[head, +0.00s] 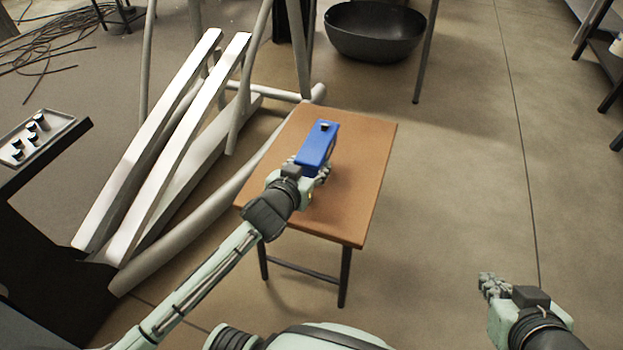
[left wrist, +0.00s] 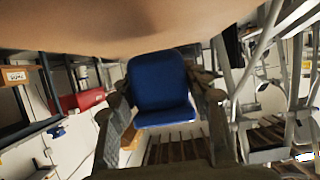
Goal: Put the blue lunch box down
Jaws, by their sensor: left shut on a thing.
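The blue lunch box (head: 317,147) is over the middle of a small brown wooden table (head: 366,160) in the head view. My left gripper (head: 312,170) is shut on the lunch box at its near end. In the left wrist view the lunch box (left wrist: 160,88) sits between the two fingers of my left gripper (left wrist: 160,105). Whether the box touches the tabletop cannot be told. My right gripper (head: 492,287) is off to the right of the table, over the floor, holding nothing that I can see; its fingers are too small to judge.
Pale exercise-machine rails and tubes (head: 165,140) stand close to the table's left side. A tray with several small dark items (head: 36,138) is at far left. A black bowl (head: 374,32) stands behind the table. The floor to the right is clear.

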